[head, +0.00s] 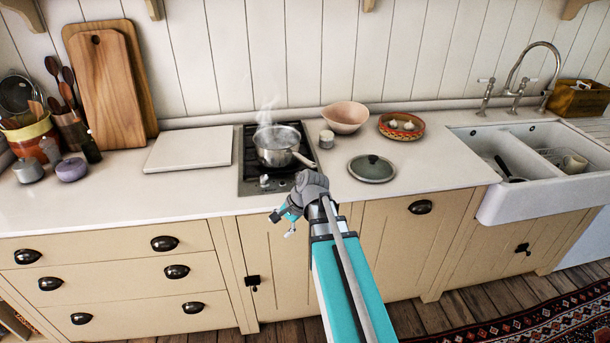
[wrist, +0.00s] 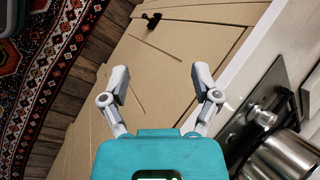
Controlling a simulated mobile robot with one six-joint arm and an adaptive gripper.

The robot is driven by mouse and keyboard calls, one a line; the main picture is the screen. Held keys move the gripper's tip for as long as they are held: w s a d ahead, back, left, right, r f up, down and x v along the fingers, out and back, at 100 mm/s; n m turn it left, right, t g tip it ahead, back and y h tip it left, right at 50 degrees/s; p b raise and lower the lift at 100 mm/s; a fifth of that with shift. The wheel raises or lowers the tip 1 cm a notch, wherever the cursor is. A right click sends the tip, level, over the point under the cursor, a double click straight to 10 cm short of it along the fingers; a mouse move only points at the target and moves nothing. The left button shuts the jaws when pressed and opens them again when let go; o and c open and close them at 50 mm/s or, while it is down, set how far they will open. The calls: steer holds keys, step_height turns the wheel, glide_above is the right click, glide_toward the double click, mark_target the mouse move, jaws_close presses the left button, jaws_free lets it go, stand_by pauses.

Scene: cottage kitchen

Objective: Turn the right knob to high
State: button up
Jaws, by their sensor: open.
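The black hob (head: 251,160) is set in the counter, with a steaming steel pan (head: 275,143) on it. A small metal knob (head: 264,181) shows at its front left. My arm covers the front right of the hob, so I cannot make out the right knob in the head view. In the wrist view a metal knob (wrist: 263,117) shows on the hob near the pan (wrist: 290,155); I cannot tell which one. My gripper (head: 282,225) is open and empty, in front of the cabinet doors and apart from the hob. Its spread fingers also show in the wrist view (wrist: 160,76).
A pan lid (head: 371,168), a small jar (head: 326,139), a pink bowl (head: 345,117) and a plate with garlic (head: 401,126) stand right of the hob. A white board (head: 189,148) lies to its left. The counter edge runs just in front of the hob.

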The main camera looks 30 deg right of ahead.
steer(key=w+d+r+m+t+y, duration=0.1)
steer(key=w+d+r+m+t, duration=0.1)
steer(key=d+m, duration=0.25)
steer(key=w+d+r+m+t+y, duration=0.1)
steer(key=w+d+r+m, duration=0.1)
steer(key=w+d+m, duration=0.3)
steer(key=m+t+y, duration=0.1)
steer(key=m+t, duration=0.4)
steer(key=m, duration=0.2)
glide_toward(301, 175)
steer(key=v, duration=0.4)
steer(key=shift+w+d+r, duration=0.1)
steer(key=shift+w+r, duration=0.05)
steer(key=shift+r, duration=0.05)
steer(key=shift+b, duration=0.3)
steer(key=b+x, duration=0.2)
steer(key=x, duration=0.4)
steer(key=b+x, duration=0.2)
steer(key=x, duration=0.4)
steer(key=shift+f+b, duration=0.25)
steer(key=shift+b, duration=0.1)
steer(key=shift+x, duration=0.9)
